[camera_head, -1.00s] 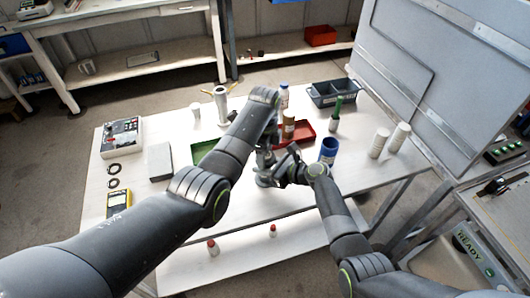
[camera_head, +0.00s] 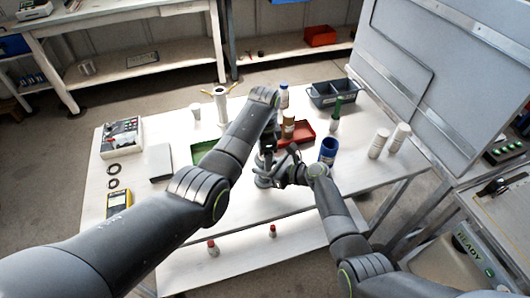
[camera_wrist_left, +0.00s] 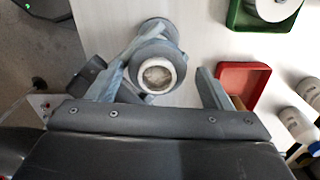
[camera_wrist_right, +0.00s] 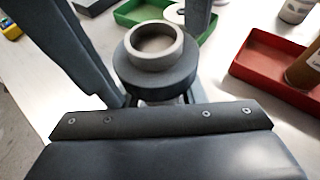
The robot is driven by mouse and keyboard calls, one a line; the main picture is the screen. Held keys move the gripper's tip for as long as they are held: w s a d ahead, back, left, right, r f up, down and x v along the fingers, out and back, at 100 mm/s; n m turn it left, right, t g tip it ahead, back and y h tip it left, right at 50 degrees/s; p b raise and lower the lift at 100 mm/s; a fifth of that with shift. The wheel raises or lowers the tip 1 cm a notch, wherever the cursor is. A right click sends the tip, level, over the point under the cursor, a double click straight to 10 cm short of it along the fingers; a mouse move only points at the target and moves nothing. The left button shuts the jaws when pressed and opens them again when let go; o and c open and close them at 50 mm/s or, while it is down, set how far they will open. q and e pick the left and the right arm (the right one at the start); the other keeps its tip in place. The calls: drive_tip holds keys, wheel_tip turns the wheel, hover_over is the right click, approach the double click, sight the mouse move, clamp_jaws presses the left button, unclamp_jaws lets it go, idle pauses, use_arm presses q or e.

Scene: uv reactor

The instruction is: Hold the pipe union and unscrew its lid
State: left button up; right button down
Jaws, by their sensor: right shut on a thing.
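The pipe union is a grey, upright ring-shaped fitting with a wide collar. In the right wrist view it (camera_wrist_right: 155,75) shows a pale round rim and a hollow top. The left wrist view shows the union (camera_wrist_left: 157,75) from above, nearer the left finger. In the head view the arms largely hide it. My right gripper (camera_wrist_right: 160,100) is shut on the union low down, below the collar; its fingertips are mostly hidden. My left gripper (camera_wrist_left: 163,82) is open above the union, its fingers on either side with a clear gap to the right finger. The head view mostly hides it.
On the white table (camera_head: 235,200) are a red tray (camera_head: 303,133), a green tray (camera_head: 203,151), a blue container (camera_head: 328,150), bottles and white cup stacks (camera_head: 379,142). A grey divided bin (camera_head: 334,93) stands behind. The front of the table is largely clear.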

use_arm(q)
drive_tip(key=shift+s+d, duration=0.1)
drive_tip(key=shift+r, duration=2.3)
drive_tip(key=shift+c, duration=0.4)
drive_tip(key=m, duration=0.2)
drive_tip(key=r+m, duration=0.1)
drive_tip(key=m, duration=0.2)
drive_tip(key=shift+r, duration=0.15)
drive_tip(key=m, duration=0.2)
drive_tip(key=r+m, duration=0.1)
drive_tip(key=m, duration=0.4)
drive_tip(key=shift+r, duration=0.25)
drive_tip(key=shift+f, duration=4)
